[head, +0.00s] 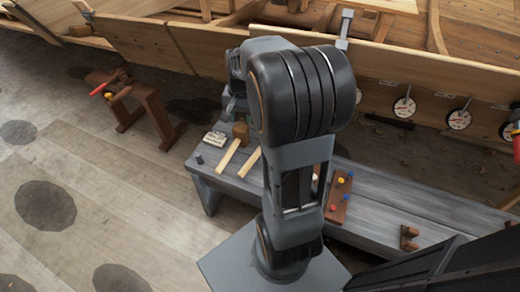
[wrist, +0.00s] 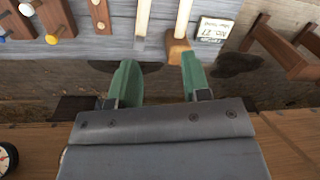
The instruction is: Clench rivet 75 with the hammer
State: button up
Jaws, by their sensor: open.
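Two hammer-like tools lie on the grey bench. One has a wooden block head (head: 240,131) and a pale handle; its head also shows in the wrist view (wrist: 178,48). Beside it is a second pale handle (head: 249,162), whose end looks small and grey in the wrist view (wrist: 140,43). My gripper (wrist: 158,80) is open, with nothing between its green fingers. It is apart from both tools. In the head view my arm mostly hides it. Rivet 75 cannot be picked out; no rivet number is readable on the wooden hull (head: 215,50).
The grey bench (head: 390,205) also holds a lettered card (head: 214,139), a wooden rack with coloured knobs (head: 340,195) and a small wooden block (head: 408,238). Round dials (head: 404,107) hang along the hull. A sawhorse (head: 140,100) stands left; the floor in front is clear.

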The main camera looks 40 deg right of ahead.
jog(key=d+f+m+b, duration=0.1)
jog(key=d+f+b, duration=0.1)
jog(key=f, duration=0.3)
jog(key=w+d+f+m+b, duration=0.1)
jog(key=d+f+m+b, duration=0.1)
jog(key=f, duration=0.4)
jog(key=w+d+f+m+g+y+b, duration=0.1)
jog(key=d+f+b, duration=0.2)
jog(key=d+f, duration=0.2)
jog(key=shift+d+f+m+b, duration=0.35)
jog(key=shift+f+m+b, duration=0.05)
jog(key=shift+f, duration=0.2)
jog(key=f+b, duration=0.4)
jog(key=a+f+b, duration=0.1)
jog(key=f+b, duration=0.1)
jog(key=b, duration=0.1)
jog(key=shift+s+a+f, duration=0.1)
jog(key=shift+s+f, duration=0.1)
jog(key=shift+s, duration=0.05)
jog(key=shift+s+a+f+b, duration=0.1)
jog(key=shift+a+f+b, duration=0.05)
jog(key=shift+f, duration=0.4)
jog(key=shift+a+f+b, duration=0.1)
jog(key=shift+f+b, duration=0.05)
jog(key=shift+f, duration=0.35)
jog(key=shift+c, duration=0.2)
grip_shut()
jog(key=shift+r+p, duration=0.75)
jog(key=shift+p, duration=0.1)
